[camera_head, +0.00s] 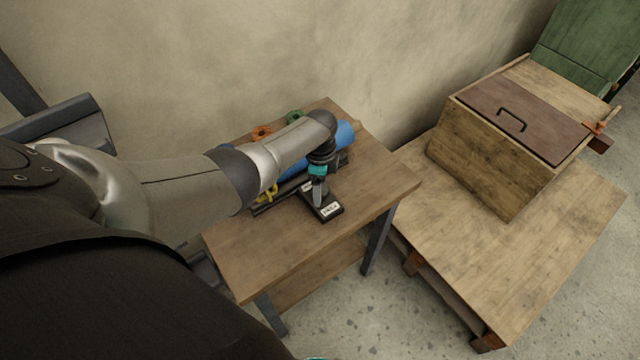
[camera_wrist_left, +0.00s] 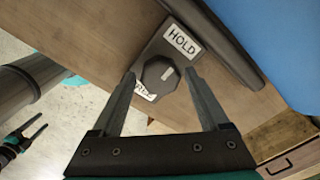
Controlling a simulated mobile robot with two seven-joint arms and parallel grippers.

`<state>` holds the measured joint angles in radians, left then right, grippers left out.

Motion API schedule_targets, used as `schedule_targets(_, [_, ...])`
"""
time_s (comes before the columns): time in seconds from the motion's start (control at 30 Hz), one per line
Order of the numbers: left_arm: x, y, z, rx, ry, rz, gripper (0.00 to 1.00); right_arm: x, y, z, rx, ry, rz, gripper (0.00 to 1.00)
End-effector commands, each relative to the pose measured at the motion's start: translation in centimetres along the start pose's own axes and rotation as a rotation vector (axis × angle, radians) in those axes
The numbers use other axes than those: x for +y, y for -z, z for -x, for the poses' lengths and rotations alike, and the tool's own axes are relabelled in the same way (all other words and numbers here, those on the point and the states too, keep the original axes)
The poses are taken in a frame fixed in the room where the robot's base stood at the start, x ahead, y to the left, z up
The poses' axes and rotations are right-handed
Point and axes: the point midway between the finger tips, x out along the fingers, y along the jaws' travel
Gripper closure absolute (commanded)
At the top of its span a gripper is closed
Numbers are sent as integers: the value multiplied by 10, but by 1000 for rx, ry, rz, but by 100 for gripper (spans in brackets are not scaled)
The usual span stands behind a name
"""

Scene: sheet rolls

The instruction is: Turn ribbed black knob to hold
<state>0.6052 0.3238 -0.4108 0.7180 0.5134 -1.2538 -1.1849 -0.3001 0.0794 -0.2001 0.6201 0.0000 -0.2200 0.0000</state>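The ribbed black knob (camera_wrist_left: 158,74) sits on a dark plate (camera_wrist_left: 152,49) on the wooden table. A white HOLD label (camera_wrist_left: 182,43) lies at the plate's upper end; a second label (camera_wrist_left: 145,93) is partly hidden. The knob's pale mark slants to the upper right, roughly toward HOLD. My left gripper (camera_wrist_left: 160,75) is open, with one finger on each side of the knob; I cannot tell whether they touch it. In the head view the left gripper (camera_head: 318,192) is over the plate (camera_head: 325,209). My right gripper (camera_wrist_left: 38,126) shows at the wrist view's left edge, fingers apart.
A blue roll (camera_head: 345,134) lies behind the plate on the small table (camera_head: 270,245), near orange and green rings (camera_head: 295,117) and a yellow item (camera_head: 268,193). A lower wooden table (camera_head: 510,270) with a lidded wooden box (camera_head: 485,160) stands to the right.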

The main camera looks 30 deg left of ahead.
Motion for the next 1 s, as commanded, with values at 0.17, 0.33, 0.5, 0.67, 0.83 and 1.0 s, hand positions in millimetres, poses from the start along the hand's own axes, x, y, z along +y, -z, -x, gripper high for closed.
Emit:
schedule_targets(0.17, [0, 0, 0, 0, 1, 1, 11, 0, 0, 0, 0, 0, 0, 32])
schedule_targets(0.33, [0, 0, 1, 1, 1, 2, 11, 0, 0, 0, 0, 0, 0, 32])
schedule_targets(0.5, [-1, 0, 14, 2, 3, 1, 11, 0, 1, 8, 0, 0, 0, 32])
schedule_targets(0.67, [-1, 0, 40, 2, 4, 1, 11, 1, 2, 20, 0, 0, 0, 32])
schedule_targets(0.83, [-1, -1, 70, 1, 3, 1, 11, 1, 3, 31, 0, 0, 0, 32])
schedule_targets(1.0, [-1, 0, 102, 1, 5, 1, 11, 1, 4, 38, 0, 0, 0, 32])
